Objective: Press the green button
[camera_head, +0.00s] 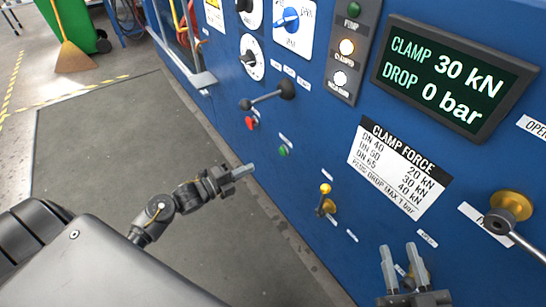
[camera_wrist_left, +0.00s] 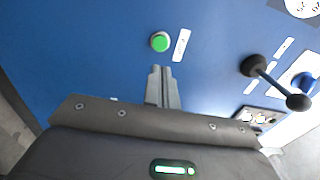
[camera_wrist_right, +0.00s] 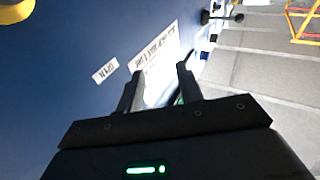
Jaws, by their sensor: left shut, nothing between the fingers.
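The green button (camera_head: 283,150) is small and round on the blue panel, below a red knob. In the left wrist view the green button (camera_wrist_left: 160,42) sits in a metal ring beside a blank white label, just beyond my fingertips. My left gripper (camera_head: 245,170) is shut and empty, left of the button and apart from it in the head view. Its closed fingers (camera_wrist_left: 162,69) point toward the panel near the button. My right gripper (camera_head: 399,249) is open and empty in front of the lower panel; its spread fingers also show in the right wrist view (camera_wrist_right: 158,72).
A red knob (camera_head: 251,123) and a black ball-ended lever (camera_head: 267,98) are near the button. A yellow-knobbed lever (camera_head: 325,199) stands out to the lower right. A brass valve with handle (camera_head: 510,206) is at far right. A display (camera_head: 453,80) reads CLAMP 30 kN, DROP 0 bar.

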